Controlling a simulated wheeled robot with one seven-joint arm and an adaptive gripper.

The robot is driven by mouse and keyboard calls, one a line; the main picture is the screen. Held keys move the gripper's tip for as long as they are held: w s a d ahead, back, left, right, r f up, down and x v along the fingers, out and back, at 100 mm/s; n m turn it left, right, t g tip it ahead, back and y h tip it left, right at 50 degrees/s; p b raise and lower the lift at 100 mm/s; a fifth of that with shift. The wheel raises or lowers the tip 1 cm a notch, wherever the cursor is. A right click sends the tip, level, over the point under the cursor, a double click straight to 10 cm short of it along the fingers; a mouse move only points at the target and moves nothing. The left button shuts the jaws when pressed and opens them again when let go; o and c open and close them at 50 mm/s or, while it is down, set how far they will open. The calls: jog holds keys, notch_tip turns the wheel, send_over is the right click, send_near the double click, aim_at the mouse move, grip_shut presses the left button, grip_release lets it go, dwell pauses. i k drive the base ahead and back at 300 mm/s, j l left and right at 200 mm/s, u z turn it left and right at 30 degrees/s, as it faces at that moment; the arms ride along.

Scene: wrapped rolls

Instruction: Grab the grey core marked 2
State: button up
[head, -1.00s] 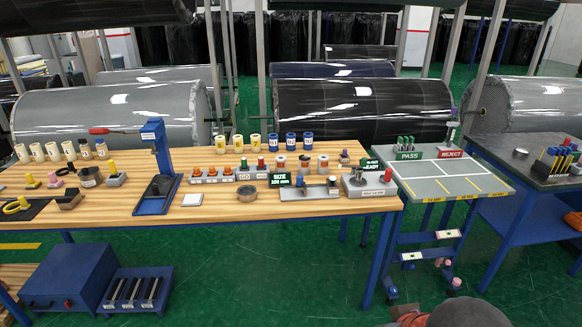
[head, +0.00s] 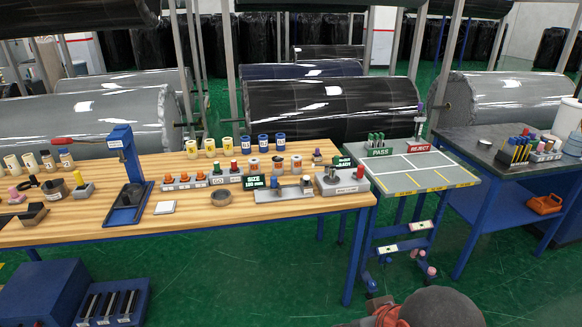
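Two grey cores stand side by side at the left of the wooden table, at the end of a row of cream cores (head: 30,163). One grey core (head: 48,161) is on the left and the other grey core (head: 66,159) is on the right, nearer the blue press. Both are upright. Their marks are too small to read, so I cannot tell which bears the 2. My gripper is not in view. Only a rounded dark and reddish part of my own arm shows at the bottom edge, well away from the cores.
The blue press (head: 122,165) stands just right of the cores. Yellow cores (head: 210,147) and blue cores (head: 263,142) stand along the table's back. A PASS/REJECT table (head: 425,175) stands to the right.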

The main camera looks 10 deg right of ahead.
aim_at(278, 161)
jog(key=i+j, duration=0.1)
jog(key=i, duration=0.55)
jog(key=i+j, duration=0.15)
jog(key=i, duration=0.5)
jog(key=i+j, duration=0.1)
jog(key=i, duration=0.55)
jog(key=i+j, duration=0.15)
jog(key=i, duration=0.45)
